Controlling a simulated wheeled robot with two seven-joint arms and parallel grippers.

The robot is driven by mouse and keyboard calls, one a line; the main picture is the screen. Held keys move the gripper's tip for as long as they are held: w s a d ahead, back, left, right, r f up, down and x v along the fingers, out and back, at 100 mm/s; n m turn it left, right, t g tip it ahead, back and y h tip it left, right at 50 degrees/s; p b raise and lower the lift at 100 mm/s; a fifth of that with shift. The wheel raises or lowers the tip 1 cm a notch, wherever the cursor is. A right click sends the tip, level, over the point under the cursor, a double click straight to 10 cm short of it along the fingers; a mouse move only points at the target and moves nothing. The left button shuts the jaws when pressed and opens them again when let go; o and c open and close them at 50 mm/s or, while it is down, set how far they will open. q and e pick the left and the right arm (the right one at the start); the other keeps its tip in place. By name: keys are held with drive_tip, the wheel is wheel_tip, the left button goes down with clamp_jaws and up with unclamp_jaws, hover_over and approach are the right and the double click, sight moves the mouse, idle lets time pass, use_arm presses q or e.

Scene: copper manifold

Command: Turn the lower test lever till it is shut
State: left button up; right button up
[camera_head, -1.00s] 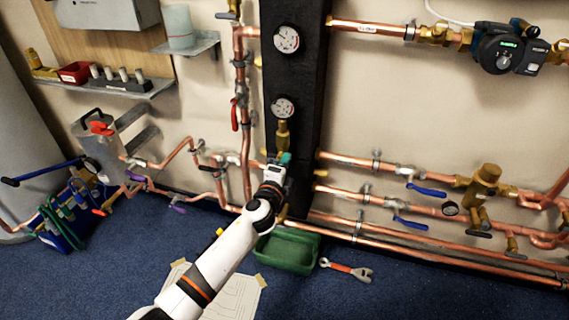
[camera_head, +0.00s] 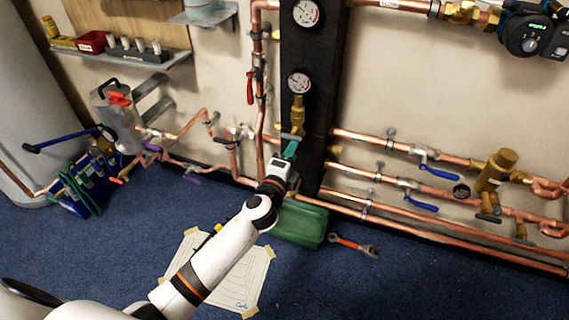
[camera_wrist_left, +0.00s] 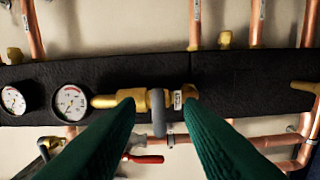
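The lower test valve is a brass fitting (camera_head: 298,108) on the black upright board, below the lower gauge. The wrist view shows this brass body (camera_wrist_left: 108,101) lying across the picture, with a small white tag on it. Its grey lever (camera_wrist_left: 158,118) sticks out crosswise from the body. My left gripper (camera_head: 291,150) is at the board just below the fitting. In the wrist view its two green fingers (camera_wrist_left: 157,104) are apart, one on each side of the grey lever. Contact with the lever cannot be told. My right gripper is not in view.
Two gauges (camera_head: 306,13) (camera_head: 299,82) sit on the black board (camera_head: 320,90). A red lever (camera_head: 250,88) is on the copper pipe to the left. Blue levers (camera_head: 437,171) are on pipes to the right. A green tray (camera_head: 300,226) and a wrench (camera_head: 354,246) lie on the floor.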

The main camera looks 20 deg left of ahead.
use_arm(q)
drive_tip(key=s, duration=0.5)
drive_tip(key=shift+s+a, duration=0.1)
drive_tip(key=shift+s, duration=0.1)
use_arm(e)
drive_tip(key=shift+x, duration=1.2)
